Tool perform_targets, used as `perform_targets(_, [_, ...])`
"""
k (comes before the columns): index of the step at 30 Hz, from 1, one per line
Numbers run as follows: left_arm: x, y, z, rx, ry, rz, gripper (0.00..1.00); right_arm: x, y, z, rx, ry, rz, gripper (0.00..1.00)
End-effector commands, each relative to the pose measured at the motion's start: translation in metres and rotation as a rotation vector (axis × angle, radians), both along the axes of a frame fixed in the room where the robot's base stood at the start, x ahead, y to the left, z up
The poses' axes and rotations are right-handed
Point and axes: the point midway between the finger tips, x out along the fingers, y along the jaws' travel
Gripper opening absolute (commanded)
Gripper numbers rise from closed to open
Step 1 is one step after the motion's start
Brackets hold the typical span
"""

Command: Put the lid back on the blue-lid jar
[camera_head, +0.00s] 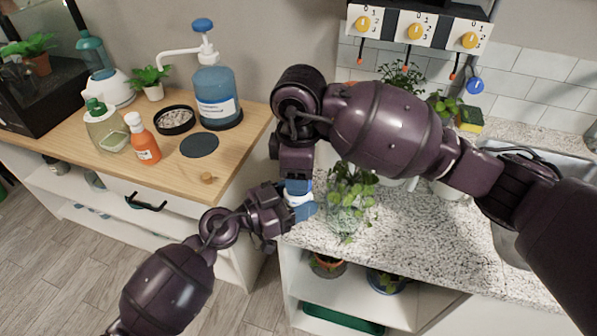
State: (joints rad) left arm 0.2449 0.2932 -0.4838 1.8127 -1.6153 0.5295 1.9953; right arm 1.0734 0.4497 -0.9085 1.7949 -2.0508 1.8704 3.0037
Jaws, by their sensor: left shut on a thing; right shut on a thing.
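A small white jar (298,199) is held at the front left corner of the speckled counter, between my two grippers. My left gripper (293,212) reaches in from the lower left and is shut on the jar from the side. My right gripper (298,182) points down from above and is shut on a blue piece that looks like the lid (298,187), directly over the jar. The lid and jar overlap in this view, so I cannot tell whether they touch. The fingers hide much of both.
A glass vessel with a leafy plant (347,205) stands close right of the grippers. The wooden top (225,165) at left holds an orange bottle (143,140), a pebble dish (175,120) and a blue pump bottle (216,95). A sink (510,235) is at right.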

Motion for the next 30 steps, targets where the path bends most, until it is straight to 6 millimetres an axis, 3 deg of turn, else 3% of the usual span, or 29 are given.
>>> perform_targets(5, [0.0,0.0,-0.001,0.001,0.0,0.0,0.0,-0.001,0.001,0.001,0.003,0.0,0.004,0.29])
perform_targets(6, [0.0,0.0,-0.001,0.001,0.0,0.0,0.0,-0.001,0.001,0.001,0.003,0.0,0.005,0.55])
perform_targets(10, [0.0,0.0,-0.001,0.001,0.0,0.0,0.0,0.0,0.001,0.001,0.002,0.0,0.005,0.75])
perform_targets(20, [0.0,0.0,-0.001,0.001,0.0,0.001,0.0,0.0,0.001,0.004,0.002,-0.001,0.005,0.76])
perform_targets(30, [0.0,0.0,0.0,0.001,0.0,0.001,0.0,0.0,0.001,0.04,0.002,0.0,0.005,0.76])
